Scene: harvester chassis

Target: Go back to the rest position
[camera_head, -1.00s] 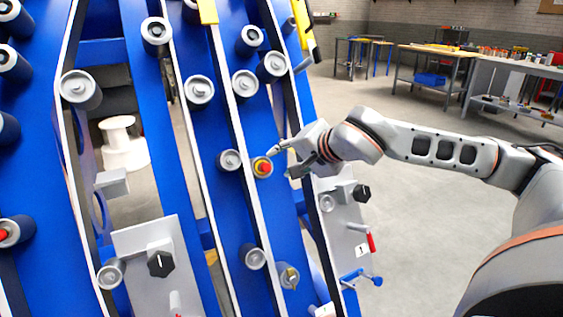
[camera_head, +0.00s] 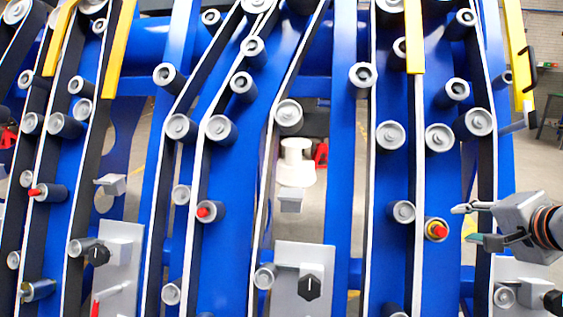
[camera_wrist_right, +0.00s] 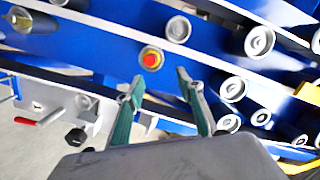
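My right gripper (camera_head: 464,224) comes in from the right edge of the head view. My left gripper is not in either view.
Several grey rollers (camera_head: 390,135) stick out from the chassis. Grey panels with black knobs (camera_head: 309,288) sit along its lower part. Yellow bars (camera_head: 413,36) run along the upper part. A white spool-shaped object (camera_head: 296,164) stands behind the frame.

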